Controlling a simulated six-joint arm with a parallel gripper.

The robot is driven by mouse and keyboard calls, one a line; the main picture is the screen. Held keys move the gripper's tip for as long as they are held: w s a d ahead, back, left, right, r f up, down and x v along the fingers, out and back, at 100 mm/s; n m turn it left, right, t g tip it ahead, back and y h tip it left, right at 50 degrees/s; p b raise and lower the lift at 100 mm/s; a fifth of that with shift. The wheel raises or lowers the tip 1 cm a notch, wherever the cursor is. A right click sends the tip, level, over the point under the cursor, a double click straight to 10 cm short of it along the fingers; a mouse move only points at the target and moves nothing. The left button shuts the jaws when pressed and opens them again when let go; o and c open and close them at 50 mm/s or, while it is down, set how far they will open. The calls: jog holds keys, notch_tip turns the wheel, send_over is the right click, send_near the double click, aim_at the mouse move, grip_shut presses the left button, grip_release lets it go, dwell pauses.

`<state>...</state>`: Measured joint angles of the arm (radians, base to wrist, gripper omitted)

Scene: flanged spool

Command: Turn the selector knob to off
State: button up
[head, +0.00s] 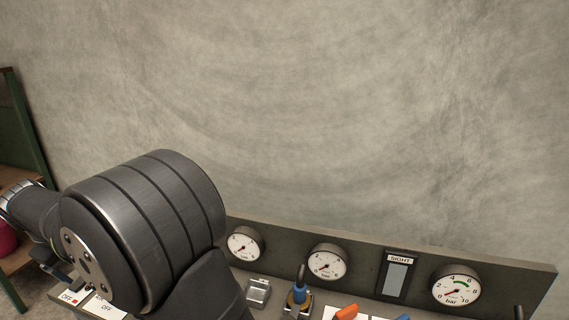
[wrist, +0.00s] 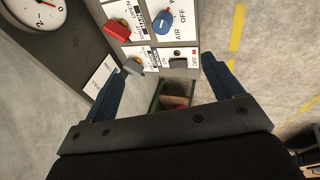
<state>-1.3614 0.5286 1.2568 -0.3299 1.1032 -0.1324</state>
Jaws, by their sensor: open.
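In the wrist view a blue knob (wrist: 162,21) sits on a white plate with AIR and OFF printed below it. A grey knob (wrist: 134,66) sits on another labelled plate below a red handle (wrist: 117,30) marked OPEN. I cannot tell for sure which knob is the selector. My gripper (wrist: 164,66) is open, with its two blue fingers apart and nothing visible between them. The panel lies beyond the fingertips; the grey knob is near the left fingertip. In the head view my arm hides part of the panel.
A small dark switch (wrist: 180,54) with an OFF label is beside the grey knob. In the head view gauges (head: 327,262) and a SIGHT window (head: 397,277) line the back panel, with a blue-handled valve (head: 300,288) in front. A green shelf (head: 14,120) stands far left.

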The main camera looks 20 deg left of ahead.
jog(key=c, duration=0.5)
jog(key=shift+o, duration=0.2)
jog(key=w+d+f+m+g+y, duration=0.2)
jog(key=w+f+m+g, duration=0.1)
jog(key=w, duration=0.2)
jog(key=x, duration=1.7)
jog(key=shift+w+d+f, duration=0.1)
jog(key=shift+w+f, duration=0.05)
jog(key=shift+c, duration=0.5)
jog(key=shift+m, duration=0.3)
jog(key=c, duration=0.9)
